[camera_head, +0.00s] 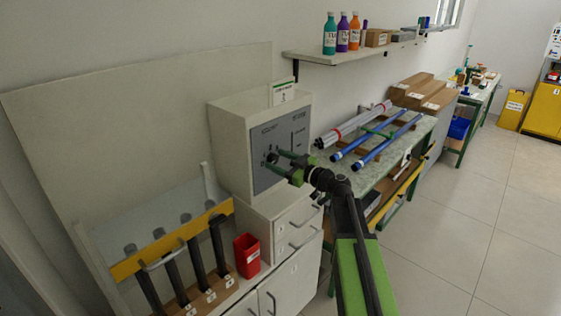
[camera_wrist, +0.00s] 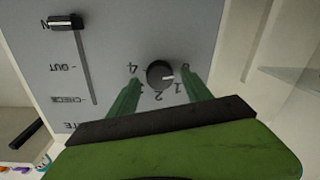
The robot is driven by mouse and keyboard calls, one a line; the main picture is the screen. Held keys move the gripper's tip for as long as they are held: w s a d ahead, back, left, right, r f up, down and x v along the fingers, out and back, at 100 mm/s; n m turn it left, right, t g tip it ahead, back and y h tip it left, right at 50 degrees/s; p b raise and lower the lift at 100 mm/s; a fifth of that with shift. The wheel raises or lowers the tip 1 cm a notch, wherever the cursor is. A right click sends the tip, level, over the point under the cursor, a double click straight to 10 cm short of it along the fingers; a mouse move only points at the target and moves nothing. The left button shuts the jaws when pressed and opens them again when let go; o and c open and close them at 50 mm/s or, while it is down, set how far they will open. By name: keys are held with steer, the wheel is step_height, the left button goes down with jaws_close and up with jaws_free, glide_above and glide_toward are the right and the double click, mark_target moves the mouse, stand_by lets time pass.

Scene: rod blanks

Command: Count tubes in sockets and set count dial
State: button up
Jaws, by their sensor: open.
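The count dial (camera_wrist: 160,73) is a small dark round knob on the grey panel (camera_wrist: 110,35) of a white cabinet. Its white mark points right, near the 1 and the partly hidden rightmost number; I cannot tell which exactly. My gripper (camera_wrist: 160,84) is open, its two green fingers on either side of the dial, with gaps showing. In the head view my gripper (camera_head: 276,160) is at the panel and partly hides the dial. Several dark tubes (camera_head: 197,262) stand tilted in a wooden socket block (camera_head: 212,297) at lower left, behind a yellow bar (camera_head: 155,252).
A black slider (camera_wrist: 66,22) sits at one end of a slot on the panel, with OUT lettered beside it. A red cup (camera_head: 247,255) stands by the rack. A bench (camera_head: 415,135) with blue and grey rods is to the right. The floor is clear.

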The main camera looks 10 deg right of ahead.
jaws_close()
steer(key=shift+d, duration=0.15)
